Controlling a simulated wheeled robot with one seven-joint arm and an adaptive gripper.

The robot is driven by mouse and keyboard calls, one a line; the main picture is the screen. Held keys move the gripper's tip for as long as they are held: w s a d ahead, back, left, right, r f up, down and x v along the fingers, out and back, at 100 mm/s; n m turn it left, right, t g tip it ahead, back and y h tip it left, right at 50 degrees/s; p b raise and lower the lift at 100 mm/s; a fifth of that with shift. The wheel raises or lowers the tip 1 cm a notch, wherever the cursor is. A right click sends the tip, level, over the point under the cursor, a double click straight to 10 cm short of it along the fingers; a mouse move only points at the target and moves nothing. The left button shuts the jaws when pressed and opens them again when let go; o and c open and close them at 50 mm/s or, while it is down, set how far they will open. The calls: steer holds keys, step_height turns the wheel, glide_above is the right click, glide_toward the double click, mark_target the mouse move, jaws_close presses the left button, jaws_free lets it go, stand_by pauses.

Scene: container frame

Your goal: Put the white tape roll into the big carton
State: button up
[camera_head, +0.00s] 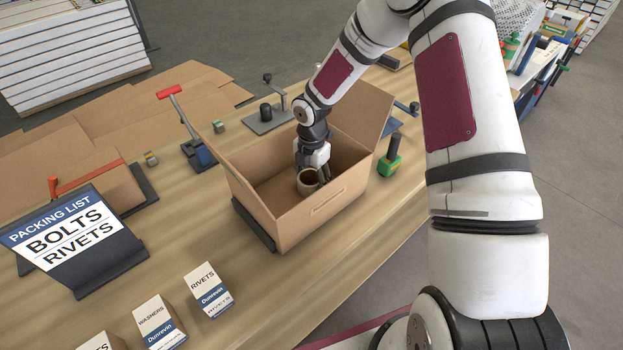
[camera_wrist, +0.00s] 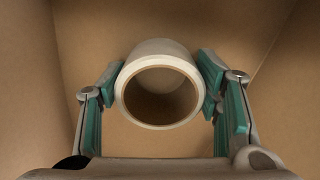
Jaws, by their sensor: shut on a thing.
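The big carton (camera_head: 318,213) stands open on the wooden bench, with its flaps spread. My gripper (camera_head: 317,176) reaches down inside the carton's opening. It is shut on the white tape roll (camera_head: 307,187), which is inside the carton walls. In the wrist view, the tape roll (camera_wrist: 159,55) sits between the green finger pads of my gripper (camera_wrist: 160,88), its open end facing the camera. Brown carton walls surround it there. I cannot tell whether the roll touches the carton floor.
A green-based tool (camera_head: 390,160) stands right of the carton. Small boxes, one marked Rivets (camera_head: 208,290), line the front left. A packing list sign (camera_head: 72,240) stands at left. Bare bench lies in front of the carton.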

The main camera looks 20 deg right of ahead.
steer(key=o, duration=1.2)
steer(key=shift+f, duration=0.1)
steer(key=shift+c, duration=0.2)
steer(key=s+d+r+m+t+h, duration=0.1)
steer(key=s+r+m, duration=0.2)
steer(key=r, duration=0.9)
steer(key=s+r+m+h, duration=0.1)
steer(key=s+r+m, duration=0.2)
steer(key=r, duration=0.8)
steer(key=s+a+r+m+t+y, duration=0.1)
steer(key=s+r+m+t, duration=0.1)
steer(key=s+r+m, duration=0.5)
steer(key=s+r+m+t+y, duration=0.1)
steer(key=s+r+m+t, duration=0.1)
steer(key=s+r+m, duration=0.5)
steer(key=s+m, duration=0.4)
steer(key=s, duration=0.4)
steer(key=shift+a+m+t+b, duration=0.3)
steer(key=shift+a+m+b, duration=0.05)
steer(key=shift+a+m, duration=0.05)
